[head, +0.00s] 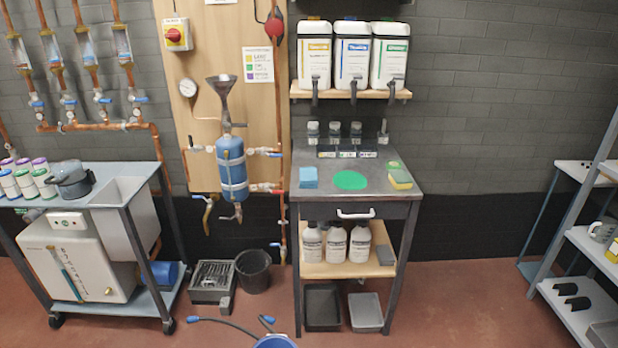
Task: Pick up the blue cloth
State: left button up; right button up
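The blue cloth (309,174) looks like a small folded light-blue square. It lies on the left part of the dark top of the workbench (330,198), near its left edge. A flat green round piece (350,180) lies to its right, apart from it. Neither of my grippers shows in the head view, and nothing touches the cloth from above.
A yellow and green sponge (399,178) lies at the bench top's right. Small bottles (334,130) stand along its back. A drawer handle (355,214) sticks out in front. A blue bucket (275,342) stands on the floor before the bench. A cart (130,190) stands left.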

aim_at(308, 179)
jog(key=u, duration=0.2)
jog(key=i+l+u, duration=0.2)
jog(key=u, duration=0.25)
jog(key=i+l+u, duration=0.1)
jog(key=l+u, duration=0.3)
jog(key=i+l+u, duration=0.1)
jog(key=l+u, duration=0.35)
